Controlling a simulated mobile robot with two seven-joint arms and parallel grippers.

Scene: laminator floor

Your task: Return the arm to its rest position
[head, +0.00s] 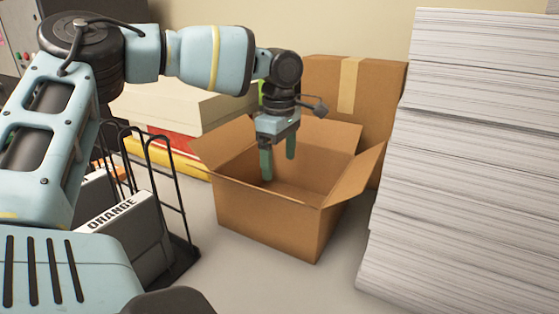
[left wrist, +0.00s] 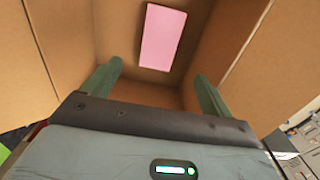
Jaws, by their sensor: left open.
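My left arm comes in from the left in the head view and reaches over an open cardboard box (head: 265,215). My left gripper (head: 278,165) points down into the mouth of this box, its two green fingers apart and nothing between them. In the left wrist view the gripper (left wrist: 155,85) is also open. Beyond its fingertips a pink rectangular item (left wrist: 161,37) lies inside the box, apart from the fingers. The box's inner walls (left wrist: 75,30) surround the view. My right gripper is not in view.
A tall stack of white paper (head: 465,150) stands close on the right. A closed cardboard box (head: 385,105) is behind the open one. A black wire rack (head: 178,200) holds a binder marked ORANGE (head: 125,225) at left. Pale stacked packs (head: 180,105) lie behind. Some grey floor (head: 215,275) is clear in front.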

